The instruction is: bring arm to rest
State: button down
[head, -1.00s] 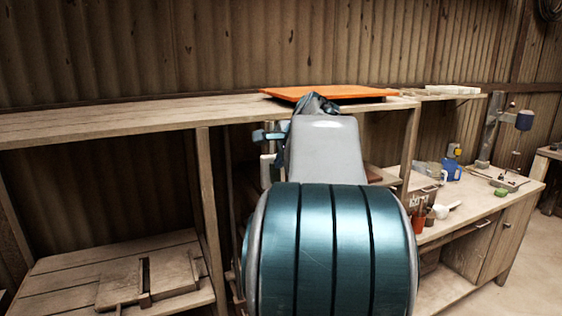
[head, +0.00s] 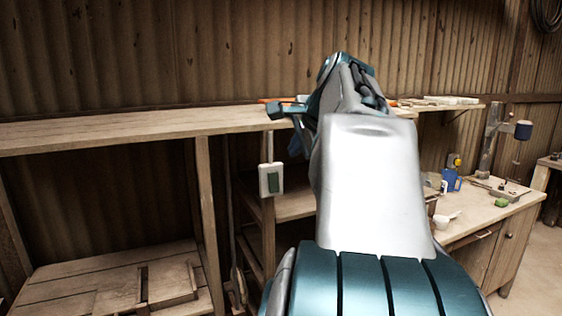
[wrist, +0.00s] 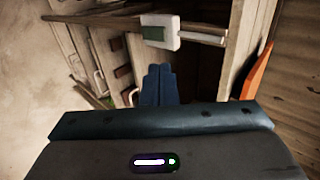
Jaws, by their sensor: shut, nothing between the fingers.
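My gripper (wrist: 158,84) shows in the wrist view with its two dark fingers together and nothing between them. In the head view my arm rises through the middle of the picture, and its far end stands in front of the long wooden shelf (head: 100,132). The fingertips cannot be made out clearly there. An orange panel (head: 272,100) lies on the shelf, mostly hidden behind my arm. It also shows at the right edge of the wrist view (wrist: 258,72).
A white box with a green face (head: 271,179) is fixed to a post left of my arm. A workbench (head: 500,215) at the right bears a blue bottle (head: 450,180), a white scoop (head: 446,218) and a drill-like stand (head: 490,138). Low wooden boards (head: 160,283) lie at the lower left.

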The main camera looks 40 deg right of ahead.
jog(key=shift+s+r, duration=0.15)
jog(key=shift+r, duration=0.25)
jog(key=w+a+f+n+g+y, duration=0.1)
jog(key=a+f+n+g+y, duration=0.1)
jog(key=a+f+n, duration=0.65)
jog(key=s+a+f+n+g, duration=0.2)
jog(key=s+a+f+n, duration=0.4)
jog(key=a+f, duration=0.4)
jog(key=s+a+f+n+g, duration=0.2)
jog(key=s+a+f+n, duration=0.3)
jog(key=a+f, duration=0.6)
notch_tip(320, 180, down, 2)
jog(key=shift+s+f+n+y, duration=0.15)
jog(key=shift+s+n+y, duration=0.2)
jog(key=shift+n, duration=0.5)
